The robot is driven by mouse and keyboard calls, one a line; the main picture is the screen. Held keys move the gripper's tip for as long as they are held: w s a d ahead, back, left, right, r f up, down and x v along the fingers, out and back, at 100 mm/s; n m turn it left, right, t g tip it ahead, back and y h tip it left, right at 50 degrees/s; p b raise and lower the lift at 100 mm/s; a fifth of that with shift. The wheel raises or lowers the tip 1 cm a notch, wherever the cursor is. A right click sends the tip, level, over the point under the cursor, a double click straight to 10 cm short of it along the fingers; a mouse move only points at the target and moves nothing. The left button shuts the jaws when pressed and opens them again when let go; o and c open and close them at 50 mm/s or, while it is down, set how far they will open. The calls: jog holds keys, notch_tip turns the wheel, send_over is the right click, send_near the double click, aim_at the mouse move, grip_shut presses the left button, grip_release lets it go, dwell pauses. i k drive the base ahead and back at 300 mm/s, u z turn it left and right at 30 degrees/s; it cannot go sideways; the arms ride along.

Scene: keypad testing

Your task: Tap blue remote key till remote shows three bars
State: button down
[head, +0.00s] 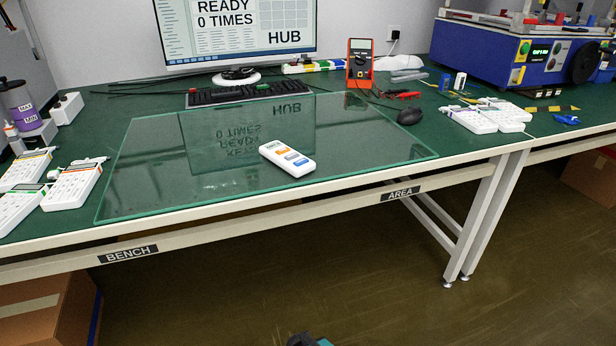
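A white remote (287,160) lies flat on the glass sheet (380,150) on the bench, right of the sheet's middle and near its front edge. It has an orange key (282,151) and bluish keys (297,159). A small dark marking shows at its far left end, too small to read, so I cannot tell any bars. The monitor (240,25) behind reads READY, 0 TIMES and HUB. My gripper is not seen; only a small dark and teal piece, likely of my arm, shows at the bottom edge. Nothing touches the remote.
White keypads stand at the left (72,186) and at the right (468,119). A blue machine (490,50) stands at the back right. The glass around the remote is clear.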

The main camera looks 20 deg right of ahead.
aim_at(303, 160)
jog(key=z, duration=0.05)
jog(key=k, duration=2)
jog(key=u, duration=1.2)
jog(key=i, duration=1)
jog(key=z, duration=0.1)
